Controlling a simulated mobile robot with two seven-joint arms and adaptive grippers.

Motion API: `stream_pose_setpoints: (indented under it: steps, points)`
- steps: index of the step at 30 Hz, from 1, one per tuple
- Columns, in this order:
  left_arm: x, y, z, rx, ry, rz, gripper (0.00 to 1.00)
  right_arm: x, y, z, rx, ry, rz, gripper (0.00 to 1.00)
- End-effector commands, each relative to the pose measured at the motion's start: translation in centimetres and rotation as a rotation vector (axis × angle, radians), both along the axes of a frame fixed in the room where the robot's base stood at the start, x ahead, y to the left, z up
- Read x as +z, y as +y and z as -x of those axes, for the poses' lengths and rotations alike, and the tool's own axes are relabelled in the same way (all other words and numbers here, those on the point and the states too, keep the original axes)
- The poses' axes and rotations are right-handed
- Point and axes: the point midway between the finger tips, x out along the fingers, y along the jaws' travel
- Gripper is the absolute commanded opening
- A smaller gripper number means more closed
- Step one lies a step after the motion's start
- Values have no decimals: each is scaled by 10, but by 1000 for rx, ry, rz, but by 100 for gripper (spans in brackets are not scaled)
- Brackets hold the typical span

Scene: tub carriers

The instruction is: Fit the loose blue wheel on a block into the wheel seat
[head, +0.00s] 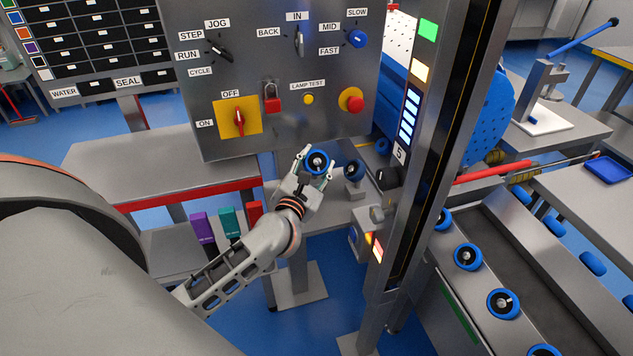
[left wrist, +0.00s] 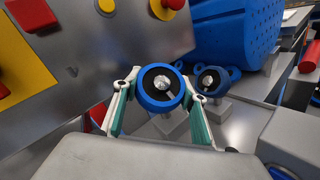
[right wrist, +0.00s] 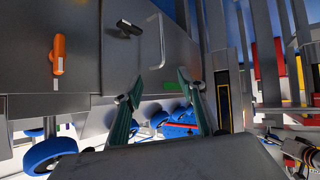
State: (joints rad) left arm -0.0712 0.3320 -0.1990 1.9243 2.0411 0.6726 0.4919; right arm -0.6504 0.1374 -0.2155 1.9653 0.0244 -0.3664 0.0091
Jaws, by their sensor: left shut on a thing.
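In the head view my left gripper (head: 318,174) is shut on a blue wheel (head: 317,161) with a dark hub and pale centre. The held wheel also shows between the fingers in the left wrist view (left wrist: 160,88). A grey block shows below it there; I cannot tell whether the wheel touches it. A second blue wheel (head: 353,170) stands on a grey block (head: 355,188) just to the right, and shows beyond the right finger in the left wrist view (left wrist: 211,81). My right gripper (right wrist: 160,84) is open and empty in the right wrist view. I cannot make out the wheel seat.
A grey control panel (head: 275,60) hangs just above and behind the left gripper. A metal post (head: 420,170) with lit lamps stands to the right. Several blue wheels (head: 468,257) line the rail at the lower right. Purple, teal and red holders (head: 230,222) stand left of the forearm.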

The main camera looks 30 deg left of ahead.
Motion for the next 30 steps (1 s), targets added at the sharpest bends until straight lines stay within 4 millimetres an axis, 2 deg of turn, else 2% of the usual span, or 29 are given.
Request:
stream_pose_setpoints:
  steps: [8, 16, 28, 29, 30]
  points:
    - [-18, 0, -1, 1, -5, -1, 6, -6, 0, -2, 3, -5, 2, 40]
    - [-54, 0, 0, 1, -3, 0, 6, -28, -2, 2, 1, 9, 6, 40]
    - [-57, 0, -1, 0, -4, -2, 6, -29, -3, 2, 0, 7, 7, 40]
    - [-59, 0, 0, 0, -1, -1, 44, -28, -3, 1, 0, 6, 7, 40]
    - [-58, 0, 0, 0, -1, 0, 55, -27, -3, 1, 0, 5, 6, 40]
